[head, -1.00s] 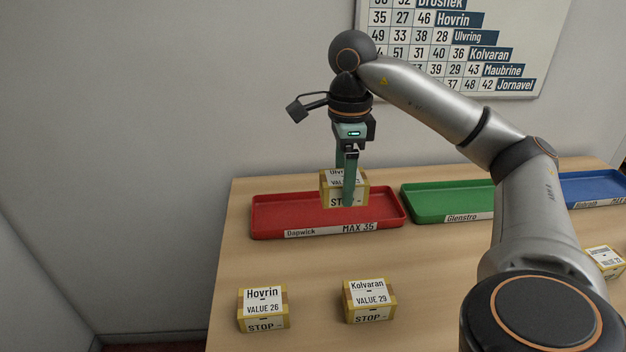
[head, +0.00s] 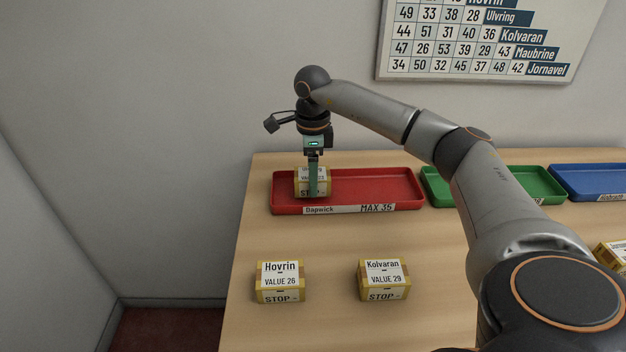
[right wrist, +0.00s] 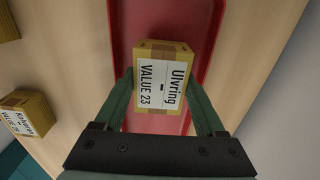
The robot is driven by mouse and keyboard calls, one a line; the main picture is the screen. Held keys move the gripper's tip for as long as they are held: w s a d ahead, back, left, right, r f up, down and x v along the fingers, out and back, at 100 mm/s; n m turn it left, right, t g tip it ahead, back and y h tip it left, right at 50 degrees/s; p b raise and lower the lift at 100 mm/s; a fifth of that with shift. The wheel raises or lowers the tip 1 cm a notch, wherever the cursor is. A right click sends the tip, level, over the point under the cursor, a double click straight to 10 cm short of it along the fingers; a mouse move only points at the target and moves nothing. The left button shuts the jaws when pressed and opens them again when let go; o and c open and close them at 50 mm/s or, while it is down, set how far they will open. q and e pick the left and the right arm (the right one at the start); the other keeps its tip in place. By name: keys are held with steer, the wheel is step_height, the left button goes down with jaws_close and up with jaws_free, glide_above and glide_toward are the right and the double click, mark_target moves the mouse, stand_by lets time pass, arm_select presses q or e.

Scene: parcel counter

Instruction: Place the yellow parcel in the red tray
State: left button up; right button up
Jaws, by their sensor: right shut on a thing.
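The yellow parcel (head: 301,187), with a white label reading Ulvring, VALUE 23 in the right wrist view (right wrist: 163,80), is held in my right gripper (head: 313,191). The gripper is shut on it, one finger on each side. The red tray (head: 375,188), marked Dapwick MAX 35, is under the parcel, which is at the tray's left end. The parcel looks upright and low over the tray floor; I cannot tell whether it touches. The tray also shows in the right wrist view (right wrist: 160,20), with no other parcel visible in it. My left gripper is not in view.
Two other yellow parcels, Hovrin (head: 280,282) and Kolvaran (head: 384,280), stand on the table in front of the tray. A green tray (head: 480,185) and a blue tray (head: 600,180) are to the right. Another parcel (head: 612,254) is at the right edge. A number chart (head: 490,40) hangs behind.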

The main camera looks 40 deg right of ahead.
steer(key=shift+f, duration=0.75)
steer(key=shift+f, duration=0.1)
steer(key=o, duration=1.5)
step_height(320, 180, up, 12)
steer(key=shift+r, duration=0.15)
